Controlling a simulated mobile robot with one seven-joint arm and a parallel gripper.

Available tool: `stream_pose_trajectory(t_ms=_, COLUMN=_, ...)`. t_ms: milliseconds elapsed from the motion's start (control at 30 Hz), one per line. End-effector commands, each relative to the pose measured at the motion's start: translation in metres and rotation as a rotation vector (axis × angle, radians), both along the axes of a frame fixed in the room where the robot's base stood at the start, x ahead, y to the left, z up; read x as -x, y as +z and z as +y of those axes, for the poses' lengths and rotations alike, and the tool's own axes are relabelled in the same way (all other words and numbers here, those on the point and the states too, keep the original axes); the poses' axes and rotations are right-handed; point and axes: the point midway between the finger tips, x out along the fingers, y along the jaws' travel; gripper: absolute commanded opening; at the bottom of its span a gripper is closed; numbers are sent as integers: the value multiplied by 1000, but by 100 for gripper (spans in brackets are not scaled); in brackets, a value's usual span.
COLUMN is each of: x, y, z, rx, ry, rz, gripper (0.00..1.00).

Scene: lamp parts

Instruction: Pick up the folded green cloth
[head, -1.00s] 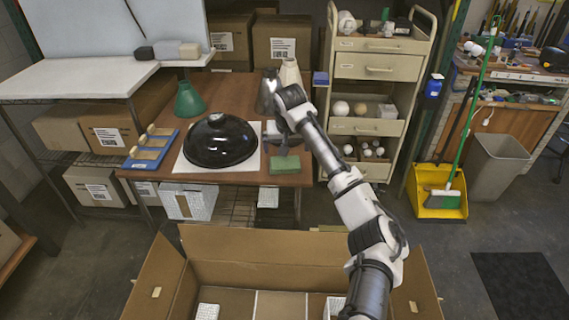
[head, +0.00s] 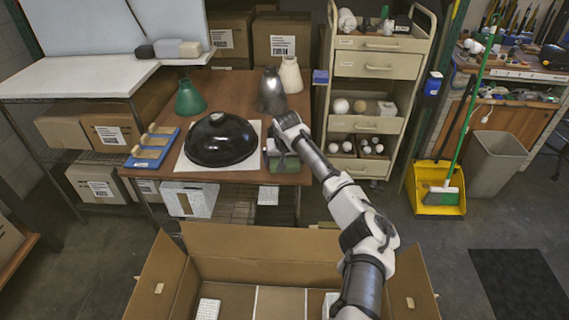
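The folded green cloth (head: 289,165) lies near the front right edge of the brown table, to the right of the black dome shade. My gripper (head: 279,160) is down at the cloth and covers part of it from this camera. The fingertips are small and dark against the cloth. I cannot tell whether they are open or shut, or whether they touch it.
A glossy black dome (head: 221,139) sits on a white sheet just left of my gripper. Grey (head: 270,92), cream (head: 290,75) and green (head: 190,99) cones stand behind. A drawer cart (head: 374,75) is close on the right. An open cardboard box (head: 255,243) is in front.

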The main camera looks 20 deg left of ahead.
Motion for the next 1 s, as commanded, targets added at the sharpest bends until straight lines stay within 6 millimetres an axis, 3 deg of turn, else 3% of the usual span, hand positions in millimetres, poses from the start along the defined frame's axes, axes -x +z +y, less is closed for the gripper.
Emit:
stream_pose_trajectory(t_ms=33, x=0, y=0, z=0, rx=0, ry=0, rz=0, gripper=93)
stream_pose_trajectory(t_ms=233, x=0, y=0, z=0, rx=0, ry=0, rz=0, gripper=68)
stream_pose_trajectory(t_ms=667, x=-1, y=12, z=0, rx=-1, ry=1, rz=-3, gripper=68)
stream_pose_trajectory(t_ms=867, x=-1, y=46, z=0, rx=-1, ry=1, rz=-4, gripper=68)
stream_pose_trajectory(t_ms=1000, x=-1, y=87, z=1, rx=-3, ry=1, rz=-6, gripper=68)
